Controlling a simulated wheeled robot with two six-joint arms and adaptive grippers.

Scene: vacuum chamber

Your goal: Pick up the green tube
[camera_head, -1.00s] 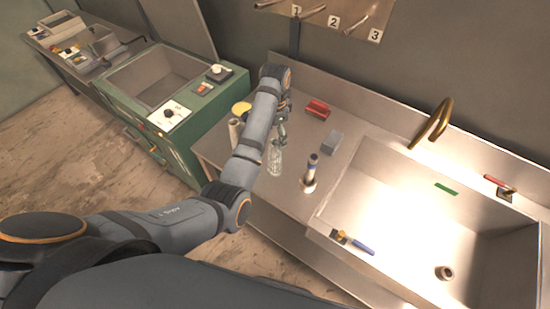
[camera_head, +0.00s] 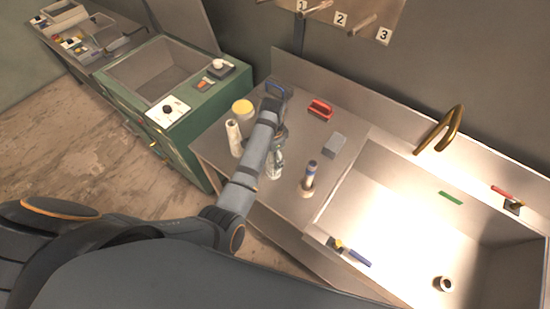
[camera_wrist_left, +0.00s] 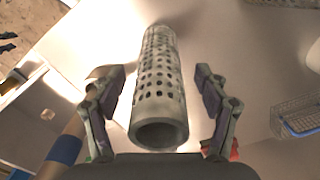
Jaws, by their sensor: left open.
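A grey-green perforated tube (camera_wrist_left: 158,95) lies between the two fingers of my left gripper (camera_wrist_left: 163,80) in the left wrist view. Its open round end faces the camera and its body runs away from it. The fingers stand apart on both sides, with a gap to the tube on each side. In the head view, my left gripper (camera_head: 279,143) is low over the steel counter, just above a pale glassy-looking object (camera_head: 275,166). I cannot tell whether that is the same tube. My right gripper is not in view.
A blue-banded tube on a round base (camera_head: 309,180), a grey block (camera_head: 334,145), a red item (camera_head: 320,109), a cream roll (camera_head: 234,138) and a yellow-lidded jar (camera_head: 242,107) surround the gripper. The sink (camera_head: 390,215) lies to the right, holding a flat green piece (camera_head: 450,197).

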